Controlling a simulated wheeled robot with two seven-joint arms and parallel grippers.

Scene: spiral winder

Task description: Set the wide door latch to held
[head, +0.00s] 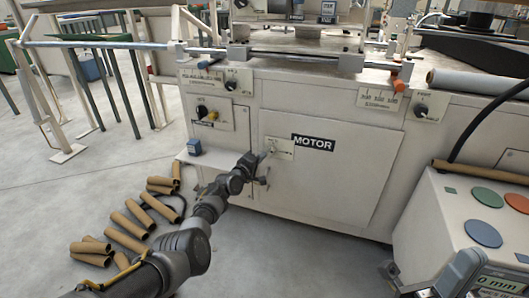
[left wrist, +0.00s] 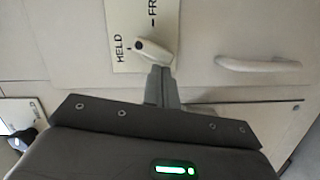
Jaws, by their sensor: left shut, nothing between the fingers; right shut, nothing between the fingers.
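The wide door latch is a cream lever (left wrist: 153,51) on a cream plate with HELD and FREE markings, partly hidden in the left wrist view. Its rounded end lies close to the HELD mark, turned away from the FREE mark. In the head view the latch plate (head: 280,147) is on the white door (head: 325,180), left of the MOTOR label. My left gripper (head: 264,160) is shut and empty at the latch; its fingertips (left wrist: 162,82) are right against or just below the lever, contact unclear. My right gripper (head: 440,276) shows partly at the lower right, shut and empty.
A door handle (left wrist: 262,64) is beside the latch plate. Cardboard tubes (head: 128,225) lie on the floor at left. A small blue block (head: 194,147) sits on a ledge. A control box (head: 470,205) with coloured buttons stands at right.

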